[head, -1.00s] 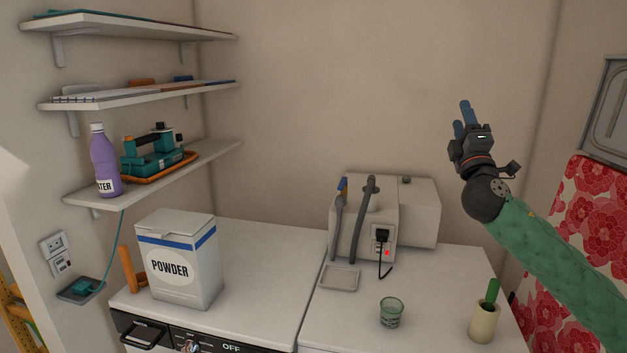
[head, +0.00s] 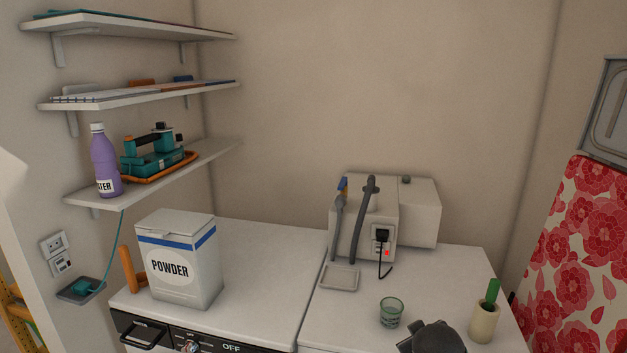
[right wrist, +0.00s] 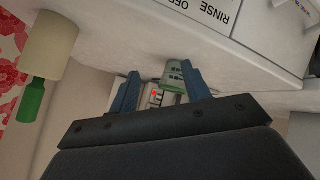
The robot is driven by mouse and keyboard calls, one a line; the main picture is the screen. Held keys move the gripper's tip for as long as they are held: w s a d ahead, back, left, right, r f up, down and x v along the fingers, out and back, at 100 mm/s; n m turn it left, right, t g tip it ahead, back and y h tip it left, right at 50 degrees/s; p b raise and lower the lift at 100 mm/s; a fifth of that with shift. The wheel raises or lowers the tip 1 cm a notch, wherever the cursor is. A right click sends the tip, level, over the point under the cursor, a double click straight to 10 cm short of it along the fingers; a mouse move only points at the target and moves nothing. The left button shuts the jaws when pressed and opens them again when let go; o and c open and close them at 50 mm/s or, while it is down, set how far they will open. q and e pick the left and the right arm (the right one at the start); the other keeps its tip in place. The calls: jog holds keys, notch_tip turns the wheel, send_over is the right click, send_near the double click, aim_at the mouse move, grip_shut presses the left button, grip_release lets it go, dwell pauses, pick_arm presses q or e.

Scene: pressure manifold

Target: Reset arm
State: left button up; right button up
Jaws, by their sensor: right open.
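My right gripper (right wrist: 163,92) shows in the right wrist view with its two blue fingers spread apart and nothing between them. The green glass cup (right wrist: 174,75) appears beyond the fingers in that view, apart from them. In the head view only a dark part of my right arm shows at the bottom edge, and its fingers are out of sight. The glass cup (head: 391,312) stands upright on the white counter (head: 345,315), just left of and beyond that dark part. My left gripper is in neither view.
A beige machine (head: 420,215) with hoses and a red light stands at the back, with a small tray (head: 340,278) before it. A cream holder (head: 484,322) with a green handle stands right. A POWDER box (head: 180,260) stands left. Shelves (head: 160,170) line the left wall.

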jog(key=s+a+f+m+g+y, duration=0.1)
jog(key=s+a+f+g, duration=0.1)
jog(key=s+f, duration=0.6)
jog(key=s+a+f+g+y, duration=0.1)
jog(key=s+a+f+g, duration=0.2)
jog(key=s+f, duration=0.6)
jog(key=s+a+f+m+g+y, duration=0.1)
jog(key=s+a+f+g, duration=0.1)
jog(key=s+f, duration=0.7)
jog(key=s+a, duration=0.1)
jog(key=s, duration=0.7)
jog(key=shift+a+f+m+g, duration=0.15)
jog(key=shift+f+m+g, duration=0.15)
jog(key=shift+g, duration=0.1)
jog(key=shift+w, duration=0.1)
